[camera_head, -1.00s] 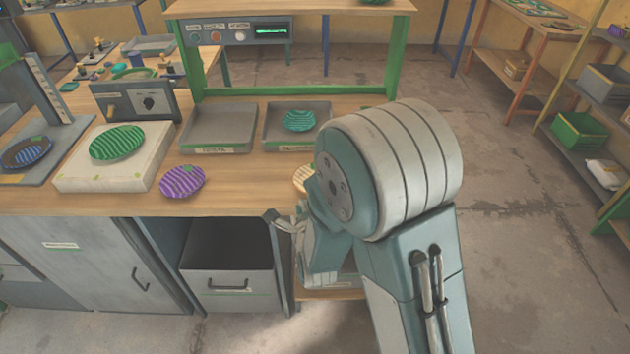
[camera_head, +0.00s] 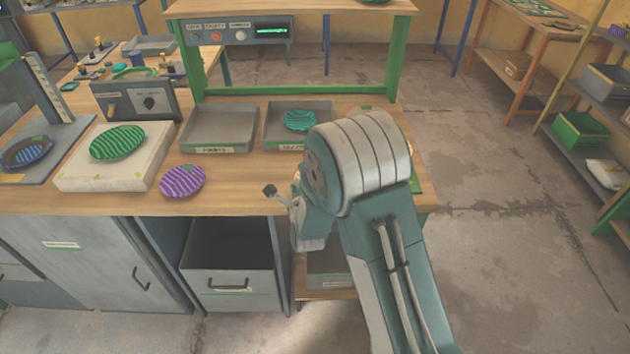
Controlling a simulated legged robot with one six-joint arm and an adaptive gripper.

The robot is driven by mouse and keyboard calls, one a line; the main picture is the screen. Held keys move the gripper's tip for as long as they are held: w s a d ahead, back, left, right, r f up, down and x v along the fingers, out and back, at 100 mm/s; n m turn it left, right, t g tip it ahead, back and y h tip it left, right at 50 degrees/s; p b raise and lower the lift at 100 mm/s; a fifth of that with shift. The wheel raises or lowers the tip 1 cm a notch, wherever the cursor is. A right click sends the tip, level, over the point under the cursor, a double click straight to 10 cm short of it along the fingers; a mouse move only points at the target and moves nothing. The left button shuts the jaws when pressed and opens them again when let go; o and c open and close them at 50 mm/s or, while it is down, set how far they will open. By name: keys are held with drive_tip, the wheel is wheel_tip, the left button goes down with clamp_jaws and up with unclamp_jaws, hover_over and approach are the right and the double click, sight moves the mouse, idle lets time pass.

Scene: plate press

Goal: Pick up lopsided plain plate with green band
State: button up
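My gripper (camera_head: 280,196) is above the front edge of the workbench, right of the purple plate and apart from it. One dark fingertip points left; the rest is small and partly hidden by my arm, so its opening is unclear. A sliver of a pale tan plate (camera_head: 296,177) shows just behind my gripper; my arm hides nearly all of it, so no green band can be made out. The other plates in view are striped or dark: a purple striped plate (camera_head: 183,180) with a green patch, and a green striped plate (camera_head: 117,142).
The green plate lies on a pale block (camera_head: 75,180). The left tray (camera_head: 218,146) is empty; the right tray (camera_head: 270,141) holds a teal striped plate (camera_head: 300,120). A dark blue and brown plate (camera_head: 27,151) lies at far left. An open drawer (camera_head: 232,290) is below the bench.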

clamp_jaws()
drive_tip(key=shift+r, duration=0.4)
wheel_tip(320, 180, up, 3)
drive_tip(key=shift+f, duration=0.15)
drive_tip(key=w+d+r, duration=0.7)
drive_tip(key=w+r, duration=0.2)
drive_tip(key=w, duration=0.2)
drive_tip(key=shift+w+d+r, duration=0.2)
drive_tip(key=shift+w+d, duration=0.2)
